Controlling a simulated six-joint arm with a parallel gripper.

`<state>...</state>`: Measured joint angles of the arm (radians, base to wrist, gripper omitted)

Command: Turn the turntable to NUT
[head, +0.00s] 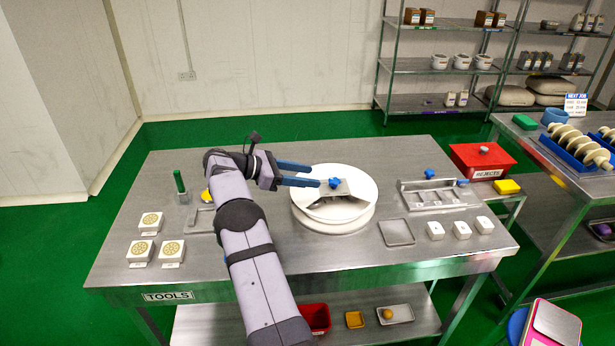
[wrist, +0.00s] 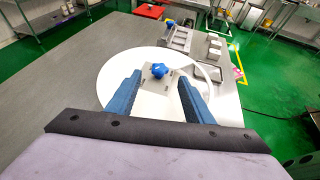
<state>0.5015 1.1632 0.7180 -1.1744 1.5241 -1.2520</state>
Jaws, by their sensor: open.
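The turntable (head: 308,222) is a round white disc on a thick white base, in the middle of the steel table. A metal plate with a blue lobed knob (head: 334,183) sits on top of it; the knob also shows in the wrist view (wrist: 158,70). My gripper (head: 312,175) has blue fingers, is open, and points right at the knob from the left. In the wrist view the open fingers (wrist: 158,92) lie on either side of the plate, with the knob just beyond their tips. No NUT label can be read.
A steel fixture (head: 432,194), a small tray (head: 397,232) and white blocks (head: 461,229) stand right of the turntable. A red REJECTS bin (head: 481,160) is beyond the right edge.

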